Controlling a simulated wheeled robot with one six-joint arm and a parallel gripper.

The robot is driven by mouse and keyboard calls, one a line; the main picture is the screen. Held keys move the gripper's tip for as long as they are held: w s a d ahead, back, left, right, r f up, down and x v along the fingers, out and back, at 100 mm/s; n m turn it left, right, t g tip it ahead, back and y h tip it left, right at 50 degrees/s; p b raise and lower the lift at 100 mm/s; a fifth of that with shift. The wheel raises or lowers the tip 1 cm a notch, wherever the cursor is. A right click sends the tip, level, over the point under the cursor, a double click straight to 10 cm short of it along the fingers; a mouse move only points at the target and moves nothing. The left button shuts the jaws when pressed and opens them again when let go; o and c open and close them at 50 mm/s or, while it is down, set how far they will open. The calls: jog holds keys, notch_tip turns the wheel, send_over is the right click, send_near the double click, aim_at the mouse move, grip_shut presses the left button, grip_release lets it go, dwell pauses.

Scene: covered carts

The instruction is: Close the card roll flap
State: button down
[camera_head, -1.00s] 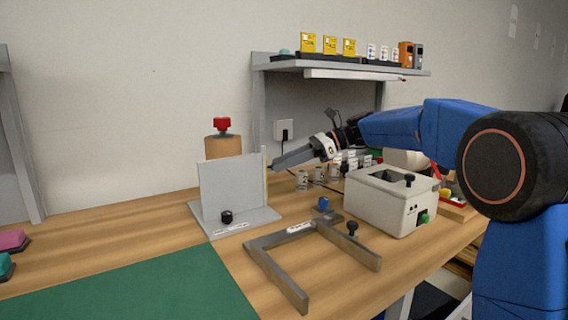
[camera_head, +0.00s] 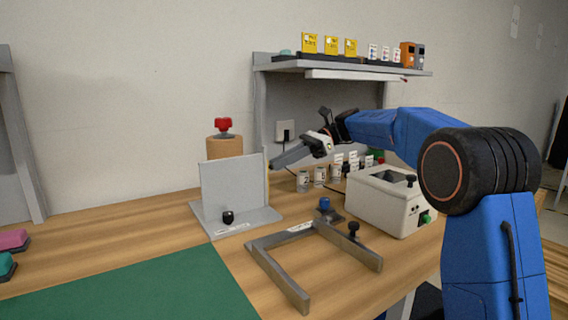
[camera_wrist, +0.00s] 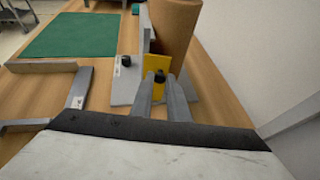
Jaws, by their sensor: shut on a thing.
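A grey stand (camera_head: 236,182) with an upright grey panel stands on the table, left of centre in the head view. A brown roll (camera_head: 224,148) with a red knob (camera_head: 223,125) on top stands behind it. A narrow yellow piece (camera_wrist: 149,66) shows at the panel's right side, beside the roll. My gripper (camera_head: 271,166) reaches in from the right at that edge. In the wrist view its fingers (camera_wrist: 162,84) are shut on a small black knob (camera_wrist: 160,76) in front of the yellow piece. I cannot tell which part is the flap.
A grey U-shaped frame (camera_head: 276,268) with a black knob lies in front. A light box (camera_head: 385,196) and several labelled jars (camera_head: 320,176) stand to the right. A shelf (camera_head: 345,66) is above my arm. The green mat (camera_head: 150,290) is clear.

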jog(key=shift+w+a+n+g+h, duration=0.25)
jog(key=shift+n+g+h, duration=0.1)
jog(key=shift+n+g, duration=0.3)
jog(key=shift+w+a+n+g+h, duration=0.1)
jog(key=shift+a+n+g+h, duration=0.2)
jog(key=shift+n+g, duration=0.35)
jog(key=c, duration=1.7)
grip_release()
